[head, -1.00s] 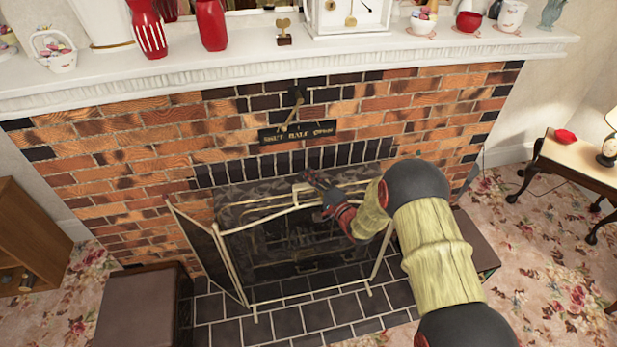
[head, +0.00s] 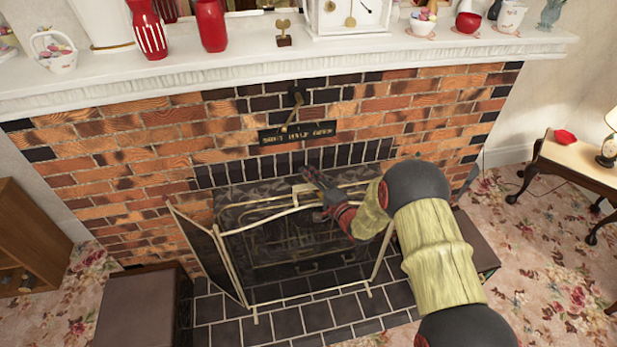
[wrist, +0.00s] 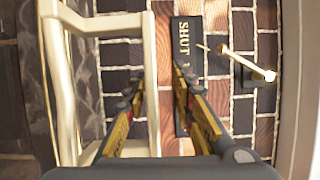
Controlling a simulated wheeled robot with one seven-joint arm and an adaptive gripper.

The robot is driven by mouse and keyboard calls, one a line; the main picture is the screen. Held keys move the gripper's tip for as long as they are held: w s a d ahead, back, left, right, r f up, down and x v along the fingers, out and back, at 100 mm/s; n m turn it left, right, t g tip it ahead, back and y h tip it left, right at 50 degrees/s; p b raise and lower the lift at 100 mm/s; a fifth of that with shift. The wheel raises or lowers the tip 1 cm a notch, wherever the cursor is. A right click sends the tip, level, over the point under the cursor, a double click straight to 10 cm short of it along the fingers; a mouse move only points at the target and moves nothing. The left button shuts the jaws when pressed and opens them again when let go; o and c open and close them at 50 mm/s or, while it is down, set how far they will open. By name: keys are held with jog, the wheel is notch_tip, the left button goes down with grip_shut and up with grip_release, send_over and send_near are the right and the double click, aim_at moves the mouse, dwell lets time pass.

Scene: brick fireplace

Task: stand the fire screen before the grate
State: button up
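The fire screen (head: 272,311) has a thin pale-gold frame, dark see-through mesh and angled side panels. In the head view it stands upright on the dark hearth tiles, in front of the grate (head: 275,240). Its pale top handle (head: 296,188) also shows in the wrist view (wrist: 151,70). My gripper (head: 311,178) is at the top middle of the screen. In the wrist view its fingers (wrist: 155,85) are apart, one on each side of the handle bar, with a visible gap on the right. Contact on the left side is hard to tell.
Brick wall and a dark sign (head: 297,132) are close behind my gripper. The white mantel (head: 200,88) with vases overhangs above. A dark box (head: 140,305) is at left and another (head: 478,240) at right. Bare hearth tiles (head: 318,316) lie in front.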

jog(key=shift+f, duration=0.1)
jog(key=v, duration=1.2)
jog(key=w+d+r+n+h, duration=0.35)
jog(key=d+r+h, duration=0.3)
jog(key=r, duration=0.45)
jog(key=s+d+r+n+g+h, duration=0.1)
jog(key=s+d+r+g+h, duration=0.15)
jog(key=s+d+r, duration=0.4)
jog(key=s+d+r+n+g+h+p, duration=0.15)
jog(key=s+r, duration=0.25)
jog(key=s, duration=0.4)
jog(key=s+d+r+n+g+h, duration=0.1)
jog(key=s+d+r+h, duration=0.2)
jog(key=s, duration=0.5)
jog(key=s+a+r+n+g+y, duration=0.1)
jog(key=s+a+n+g+y, duration=0.1)
jog(key=s, duration=1.5)
jog(key=shift+s+n+g, duration=0.4)
jog(key=shift+n+g, duration=0.3)
jog(key=shift+g, duration=0.2)
